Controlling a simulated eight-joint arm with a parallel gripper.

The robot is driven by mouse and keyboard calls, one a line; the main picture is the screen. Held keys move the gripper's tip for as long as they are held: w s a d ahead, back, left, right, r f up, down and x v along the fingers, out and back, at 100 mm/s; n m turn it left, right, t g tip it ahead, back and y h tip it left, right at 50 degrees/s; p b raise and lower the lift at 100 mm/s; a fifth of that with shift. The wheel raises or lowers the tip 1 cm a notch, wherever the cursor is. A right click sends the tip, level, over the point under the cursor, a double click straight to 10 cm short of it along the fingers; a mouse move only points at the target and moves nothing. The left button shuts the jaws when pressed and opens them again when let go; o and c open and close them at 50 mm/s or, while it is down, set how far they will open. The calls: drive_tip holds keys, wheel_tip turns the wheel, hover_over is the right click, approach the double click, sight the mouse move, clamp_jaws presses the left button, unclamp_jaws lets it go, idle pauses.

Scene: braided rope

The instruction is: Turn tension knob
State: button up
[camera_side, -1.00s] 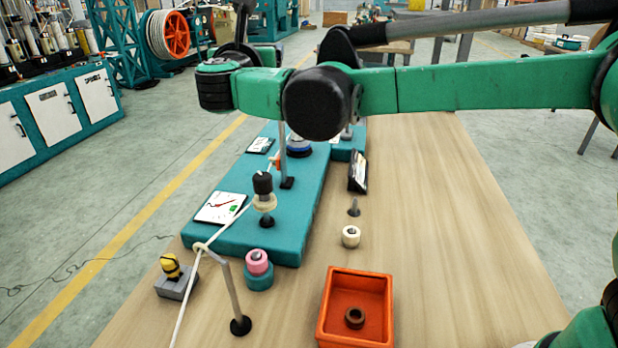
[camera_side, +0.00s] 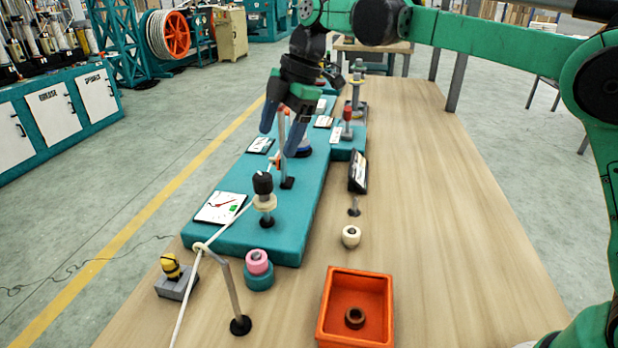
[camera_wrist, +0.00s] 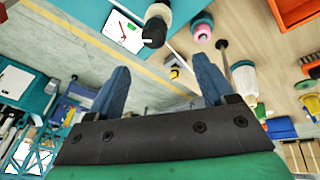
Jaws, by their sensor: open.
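The black tension knob (camera_side: 263,183) stands on a post with a cream disc on the teal base (camera_side: 245,232), near the gauge card (camera_side: 220,207) with its red needle. The white rope (camera_side: 222,229) runs past the knob. My gripper (camera_side: 283,122) is open and empty, its blue fingers pointing down over the farther part of the base, beyond and above the knob. In the wrist view, the knob (camera_wrist: 154,33) shows ahead of the spread fingers (camera_wrist: 160,72), near the top, with the gauge card (camera_wrist: 124,30) to its left.
A thin grey post (camera_side: 283,155) stands close below my gripper. A small dark display (camera_side: 357,172) stands right of the base. A pink-topped spool (camera_side: 257,262), a bent rope guide (camera_side: 232,285) and an orange bin (camera_side: 355,305) are nearer. The table's right side is clear.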

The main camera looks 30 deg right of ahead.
wheel_tip(320, 180, up, 7)
drive_tip(key=a+m+y, duration=0.2)
drive_tip(key=y, duration=0.6)
wheel_tip(320, 180, up, 8)
drive_tip(key=m+t+y, duration=0.2)
drive_tip(key=y, duration=0.4)
hover_over(263, 182)
drive_tip(key=w+d, duration=0.1)
drive_tip(key=d, duration=0.3)
wheel_tip(263, 182, down, 24)
drive_tip(key=shift+a+r, duration=0.1)
drive_tip(key=shift+a, duration=0.05)
drive_tip(key=shift+x, duration=2.65)
clamp_jaws()
